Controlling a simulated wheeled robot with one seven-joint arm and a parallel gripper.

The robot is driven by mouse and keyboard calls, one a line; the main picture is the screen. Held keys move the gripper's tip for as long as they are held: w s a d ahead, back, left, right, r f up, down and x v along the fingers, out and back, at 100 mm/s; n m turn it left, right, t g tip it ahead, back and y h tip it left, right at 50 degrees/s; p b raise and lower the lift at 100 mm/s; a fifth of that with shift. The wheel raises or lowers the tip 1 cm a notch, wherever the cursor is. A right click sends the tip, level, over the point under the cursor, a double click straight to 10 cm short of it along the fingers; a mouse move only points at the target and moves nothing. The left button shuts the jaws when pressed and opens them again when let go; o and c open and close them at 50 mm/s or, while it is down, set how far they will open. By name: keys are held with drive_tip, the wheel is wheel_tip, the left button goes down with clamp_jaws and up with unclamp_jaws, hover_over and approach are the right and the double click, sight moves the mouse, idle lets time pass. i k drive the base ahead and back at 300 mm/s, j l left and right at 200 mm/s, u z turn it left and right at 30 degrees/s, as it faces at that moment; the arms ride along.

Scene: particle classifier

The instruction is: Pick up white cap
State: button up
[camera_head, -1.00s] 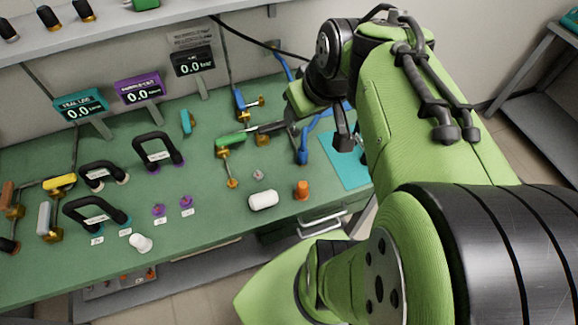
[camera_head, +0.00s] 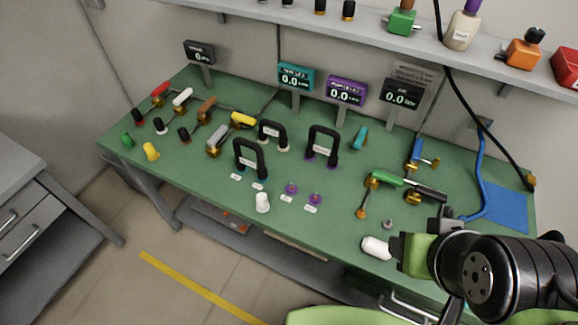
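A white cap (camera_head: 262,202) stands upright near the front edge of the green workbench (camera_head: 330,222), in front of the black handles. It is fully in view and nothing touches it. A rounded white cylinder (camera_head: 376,248) lies further right near the same edge. My gripper (camera_head: 405,250) is at the lower right, well to the right of the cap and just beside the white cylinder in the picture. I cannot tell whether it touches the cylinder. Its fingers are largely hidden by my own arm, so their opening does not show.
Two purple parts (camera_head: 291,188) (camera_head: 314,199) lie right of the cap. Black handles (camera_head: 250,158) (camera_head: 321,146) rise behind it. A green-handled valve (camera_head: 385,179) stands further right. A yellow cap (camera_head: 150,151) and green cap (camera_head: 127,140) sit at left. Small displays (camera_head: 346,91) line the back.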

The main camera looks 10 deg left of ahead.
sight(262, 200)
drive_tip(key=u, duration=1.25)
